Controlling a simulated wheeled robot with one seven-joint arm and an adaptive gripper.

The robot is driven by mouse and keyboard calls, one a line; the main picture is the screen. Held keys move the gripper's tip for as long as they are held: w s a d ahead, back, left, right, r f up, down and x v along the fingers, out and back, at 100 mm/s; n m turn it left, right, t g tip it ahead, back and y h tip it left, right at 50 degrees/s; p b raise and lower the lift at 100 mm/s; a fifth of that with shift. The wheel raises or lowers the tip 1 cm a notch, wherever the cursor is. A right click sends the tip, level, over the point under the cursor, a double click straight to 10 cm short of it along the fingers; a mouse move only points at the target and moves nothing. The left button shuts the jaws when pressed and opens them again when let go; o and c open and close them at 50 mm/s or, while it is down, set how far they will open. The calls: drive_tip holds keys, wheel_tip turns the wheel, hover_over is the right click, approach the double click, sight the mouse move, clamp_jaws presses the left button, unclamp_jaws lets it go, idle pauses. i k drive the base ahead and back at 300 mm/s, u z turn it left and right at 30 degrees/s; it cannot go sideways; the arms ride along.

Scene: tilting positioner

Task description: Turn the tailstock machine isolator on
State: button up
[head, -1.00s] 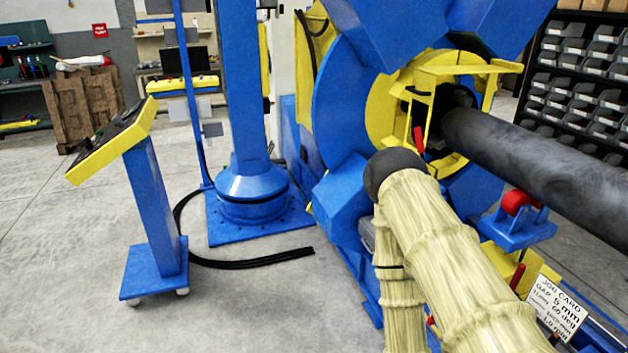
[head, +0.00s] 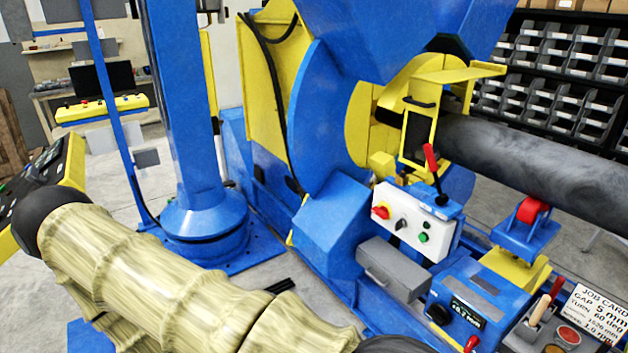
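A white control panel (head: 414,222) is fixed on the blue machine, right of centre in the head view. It carries a red rotary knob on a yellow plate (head: 381,210), a black selector (head: 401,223) and a green button (head: 423,238). The red knob looks like a machine isolator, but I cannot read a label or tell its setting. My sleeved arm crosses the lower left, well apart from the panel. My gripper is not visible.
A red-handled lever (head: 435,170) stands above the panel. A grey box (head: 396,269) and a blue box with a readout (head: 472,308) sit below it. A dark pipe (head: 540,160) rests on a red roller (head: 532,210). A yellow-edged console (head: 72,165) is at left.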

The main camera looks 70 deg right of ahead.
sight(382, 212)
drive_tip(key=z, duration=0.25)
drive_tip(key=i, duration=1.3)
drive_tip(key=z, duration=1.55)
drive_tip(key=i, duration=0.6)
drive_tip(key=z, duration=0.6)
